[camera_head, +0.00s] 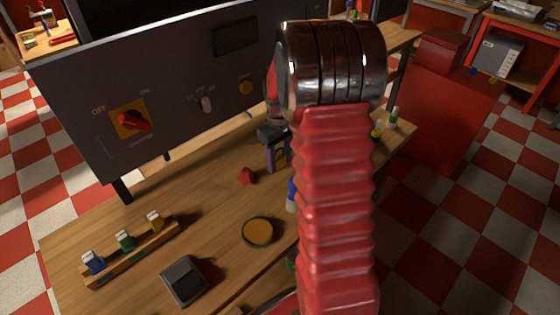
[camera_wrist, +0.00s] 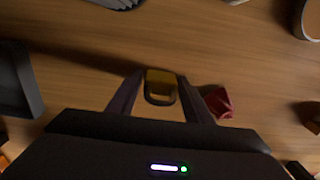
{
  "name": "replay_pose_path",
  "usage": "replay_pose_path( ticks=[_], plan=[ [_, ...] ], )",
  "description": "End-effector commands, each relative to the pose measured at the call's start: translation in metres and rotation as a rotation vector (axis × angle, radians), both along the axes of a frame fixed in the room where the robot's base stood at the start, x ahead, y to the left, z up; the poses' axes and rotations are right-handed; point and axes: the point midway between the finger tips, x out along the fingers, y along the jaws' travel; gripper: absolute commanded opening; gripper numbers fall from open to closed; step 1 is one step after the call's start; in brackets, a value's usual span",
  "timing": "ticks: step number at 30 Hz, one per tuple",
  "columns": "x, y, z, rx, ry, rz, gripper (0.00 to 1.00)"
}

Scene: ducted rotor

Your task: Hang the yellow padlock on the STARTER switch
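A small yellow block with a dark rim, which looks like the yellow padlock (camera_wrist: 160,84), sits between the fingertips of my gripper (camera_wrist: 160,90) in the wrist view. Both fingers appear to lie against its sides. In the head view my gripper (camera_head: 277,150) hangs low over the bench in front of the panel, partly hidden by my arm. The STARTER switch (camera_head: 133,121) is a red knob on a yellow plate at the panel's left, with OFF and ON marks. It is well left of my gripper.
A small red piece (camera_head: 246,176) lies on the bench beside my gripper. A wooden rack (camera_head: 135,252) with blue, green and yellow pieces stands front left. A dark box (camera_head: 184,280) and a round orange-topped dish (camera_head: 258,232) lie nearer. The bench below the switch is largely clear.

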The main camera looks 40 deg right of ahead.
Motion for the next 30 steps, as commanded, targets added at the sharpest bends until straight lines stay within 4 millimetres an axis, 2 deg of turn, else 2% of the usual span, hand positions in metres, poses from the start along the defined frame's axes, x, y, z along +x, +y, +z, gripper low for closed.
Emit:
replay_pose_path(
  ticks=[2, 14, 23, 30],
  plan=[
    [0.000, 0.000, 0.000, 0.000, 0.000, 0.000, 0.40],
    [0.000, 0.000, 0.000, 0.000, 0.000, 0.000, 0.12],
    [0.000, 0.000, 0.002, 0.000, -0.001, 0.000, 0.11],
    [0.001, 0.000, 0.025, -0.002, -0.003, 0.000, 0.11]
  ],
)
